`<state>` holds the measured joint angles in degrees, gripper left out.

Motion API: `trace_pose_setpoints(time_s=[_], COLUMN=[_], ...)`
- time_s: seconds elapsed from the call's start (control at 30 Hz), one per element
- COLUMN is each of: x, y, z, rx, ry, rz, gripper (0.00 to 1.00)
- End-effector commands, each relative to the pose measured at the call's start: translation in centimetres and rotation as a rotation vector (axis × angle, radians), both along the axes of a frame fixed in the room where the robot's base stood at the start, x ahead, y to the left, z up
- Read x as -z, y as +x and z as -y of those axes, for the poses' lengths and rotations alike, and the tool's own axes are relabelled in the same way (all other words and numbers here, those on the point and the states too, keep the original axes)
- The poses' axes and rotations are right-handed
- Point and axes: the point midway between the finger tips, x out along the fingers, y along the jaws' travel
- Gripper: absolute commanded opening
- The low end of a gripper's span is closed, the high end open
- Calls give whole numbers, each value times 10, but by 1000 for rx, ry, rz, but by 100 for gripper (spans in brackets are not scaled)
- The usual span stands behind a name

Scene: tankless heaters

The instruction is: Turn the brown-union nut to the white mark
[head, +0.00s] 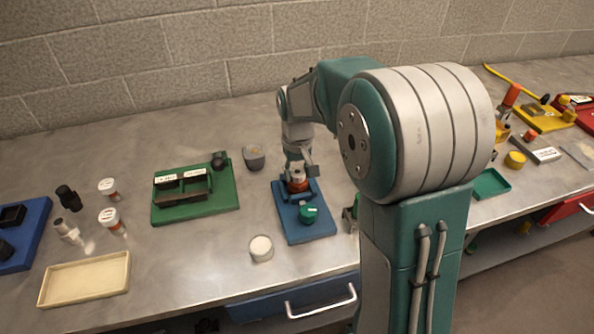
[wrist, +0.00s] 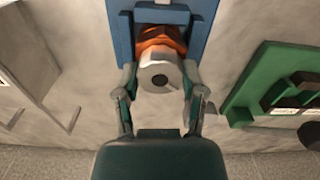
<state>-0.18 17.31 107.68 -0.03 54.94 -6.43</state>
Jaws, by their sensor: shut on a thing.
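The brown union (head: 297,186) stands upright on a blue board (head: 318,231) in the middle of the bench. In the wrist view its orange-brown body (wrist: 160,40) shows behind a pale round nut (wrist: 157,76) with a small dark hole in its end face. My gripper (wrist: 160,72) is shut on this nut, with one finger on each side. In the head view my gripper (head: 298,172) comes down on the union from above and partly hides it. I cannot make out the white mark in either view.
A green knob (head: 308,214) is on the same board, close in front of the union. A green board with dark blocks (head: 222,198) lies to the left. A round white-topped pot (head: 261,248) stands front left.

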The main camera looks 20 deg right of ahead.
Motion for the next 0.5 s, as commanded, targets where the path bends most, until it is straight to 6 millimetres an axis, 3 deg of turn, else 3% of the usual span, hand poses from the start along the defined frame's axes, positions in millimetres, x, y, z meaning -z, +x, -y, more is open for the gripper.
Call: trace_pose_setpoints(time_s=[0.5], x=[2], y=[-1], z=[-1], rx=[489], ry=[1], rz=[-5], gripper=[6])
